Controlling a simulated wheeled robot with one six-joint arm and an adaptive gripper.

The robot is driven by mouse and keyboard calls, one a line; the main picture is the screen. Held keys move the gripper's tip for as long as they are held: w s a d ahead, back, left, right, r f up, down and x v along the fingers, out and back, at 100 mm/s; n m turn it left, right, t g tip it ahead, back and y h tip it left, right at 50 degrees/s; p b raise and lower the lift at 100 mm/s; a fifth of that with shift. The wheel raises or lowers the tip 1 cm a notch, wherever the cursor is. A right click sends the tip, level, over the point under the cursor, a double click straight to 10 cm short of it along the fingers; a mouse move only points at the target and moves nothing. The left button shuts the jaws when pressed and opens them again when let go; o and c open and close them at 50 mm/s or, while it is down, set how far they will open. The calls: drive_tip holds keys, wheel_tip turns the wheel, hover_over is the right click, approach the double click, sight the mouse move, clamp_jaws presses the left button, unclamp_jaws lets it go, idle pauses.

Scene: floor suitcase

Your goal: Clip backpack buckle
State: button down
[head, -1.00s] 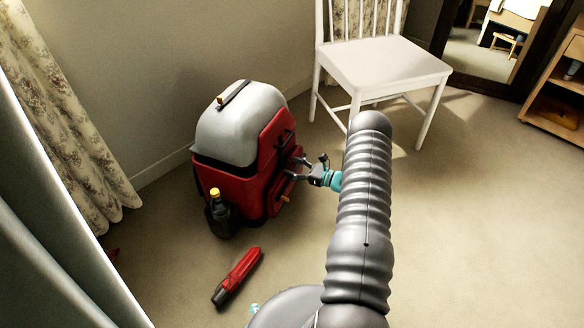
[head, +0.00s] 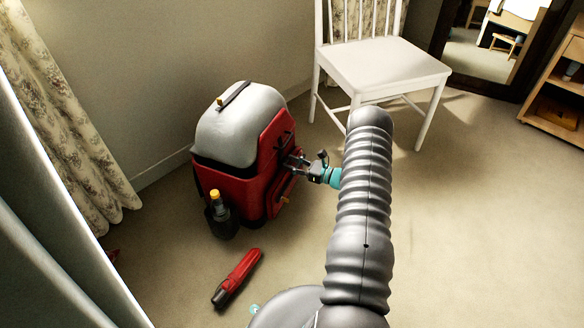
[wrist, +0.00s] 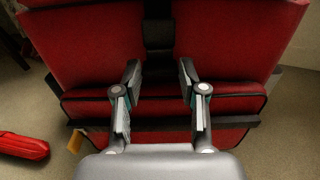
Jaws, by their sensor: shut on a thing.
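A red backpack (head: 232,186) with a pale grey top stands upright on the carpet near the wall. My gripper (head: 292,163) is at its right-hand face. In the wrist view, the two fingers of my gripper (wrist: 159,72) stand on either side of a dark strap with the buckle (wrist: 158,38) on the red front of the backpack (wrist: 105,40). The gripper is shut on the buckle part, with a gap showing between the fingers. The contact is dark and hard to make out, and I cannot tell whether the buckle halves are joined.
A dark bottle with a yellow cap (head: 220,215) stands at the backpack's left front. A red and black object (head: 237,278) lies on the floor in front. A white chair (head: 385,68) stands behind to the right.

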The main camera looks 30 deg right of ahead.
drive_tip(key=shift+r, duration=0.3)
drive_tip(key=c, duration=0.6)
unclamp_jaws()
drive_tip(key=shift+a, duration=0.1)
drive_tip(key=shift+c, duration=0.2)
drive_tip(key=shift+s, duration=0.1)
drive_tip(key=shift+s+d, duration=0.25)
drive_tip(key=shift+d, duration=0.1)
drive_tip(key=v, duration=1.1)
